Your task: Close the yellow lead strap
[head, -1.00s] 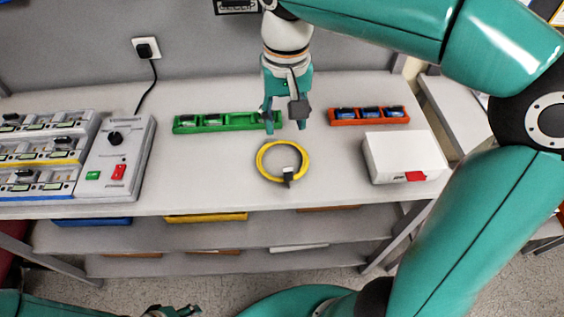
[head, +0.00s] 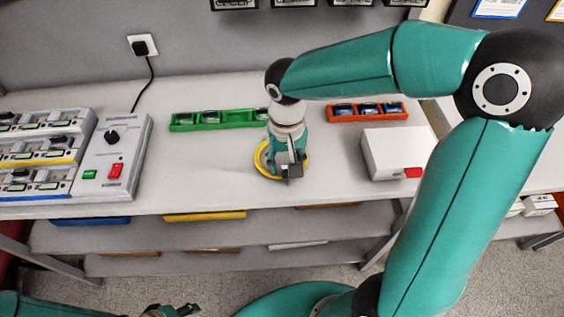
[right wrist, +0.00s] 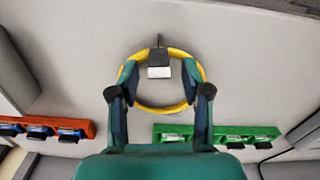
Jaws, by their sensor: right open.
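The yellow lead strap (right wrist: 160,109) lies as a ring on the white table, with a black and white buckle (right wrist: 159,66) on it. In the head view the strap (head: 258,160) is partly hidden behind my right gripper (head: 285,172). My right gripper is open, pointing down over the ring. In the right wrist view its fingers (right wrist: 160,78) stand apart on either side of the buckle, with nothing between them that I can see gripped. Whether the fingers touch the strap cannot be told. My left gripper (head: 173,311) shows only partly at the bottom edge, away from the table.
A green tray (head: 190,126) and an orange tray (head: 372,119) with blue items stand behind the strap. A white box (head: 392,150) with a red tab is at the right. A grey control box (head: 125,150) and stacked pumps (head: 40,150) fill the left. The table left of the strap is clear.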

